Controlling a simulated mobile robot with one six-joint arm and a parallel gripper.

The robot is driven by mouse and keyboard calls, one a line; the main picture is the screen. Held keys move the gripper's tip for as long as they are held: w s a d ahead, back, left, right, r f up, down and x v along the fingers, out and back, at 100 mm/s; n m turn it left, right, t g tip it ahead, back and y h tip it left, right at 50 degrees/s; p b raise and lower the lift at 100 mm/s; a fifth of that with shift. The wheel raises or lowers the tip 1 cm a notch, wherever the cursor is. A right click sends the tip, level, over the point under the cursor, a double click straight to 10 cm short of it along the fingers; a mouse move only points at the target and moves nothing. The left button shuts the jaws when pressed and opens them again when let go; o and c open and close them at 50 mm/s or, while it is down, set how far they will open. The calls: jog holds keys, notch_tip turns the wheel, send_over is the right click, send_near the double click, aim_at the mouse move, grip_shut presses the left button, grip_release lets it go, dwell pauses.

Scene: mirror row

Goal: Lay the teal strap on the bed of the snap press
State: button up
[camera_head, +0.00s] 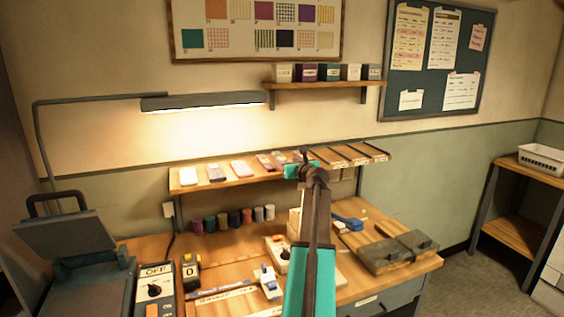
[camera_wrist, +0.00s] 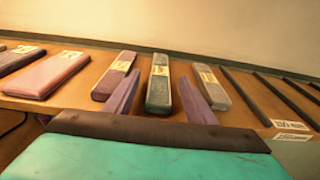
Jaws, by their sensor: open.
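A dark teal-green strap (camera_wrist: 159,68) with a pale paper band lies on the wall shelf, between a mauve strap (camera_wrist: 116,73) and a greyish one (camera_wrist: 211,87). My gripper (camera_wrist: 161,82) is open and empty, its two purple-grey fingers on either side of the teal strap in the wrist view. I cannot tell how far above or in front of it they are. In the head view my gripper (camera_head: 303,158) is at the shelf and my arm hides the strap there. A dark grey press-like machine (camera_head: 66,236) with a handle stands at the bench's left; it may be the snap press.
The wooden shelf (camera_head: 228,182) holds several straps on the left and dark rails on the right. Below, the bench carries thread spools (camera_head: 234,218), a control box marked OFF (camera_head: 155,287), a small white-blue tool (camera_head: 268,282) and dark blocks (camera_head: 385,255). A lamp (camera_head: 205,101) hangs above.

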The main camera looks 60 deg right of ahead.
aim_at(282, 158)
jog(key=shift+p+x, duration=0.5)
jog(key=shift+x, duration=1.9)
jog(key=c, duration=1.2)
jog(key=shift+r, duration=0.1)
jog(key=shift+r, duration=0.15)
jog(key=shift+r, duration=1.6)
jog(key=s+a, duration=0.3)
jog(key=a, duration=0.1)
jog(key=s+a+r+b, duration=0.1)
jog(key=s+a, duration=0.2)
jog(key=a, duration=0.1)
jog(key=s+a+b, duration=0.1)
jog(key=s+a, duration=0.2)
jog(key=a, duration=0.2)
jog(key=shift+s+r, duration=0.2)
jog(key=shift+s, duration=0.05)
jog(key=shift+s, duration=0.1)
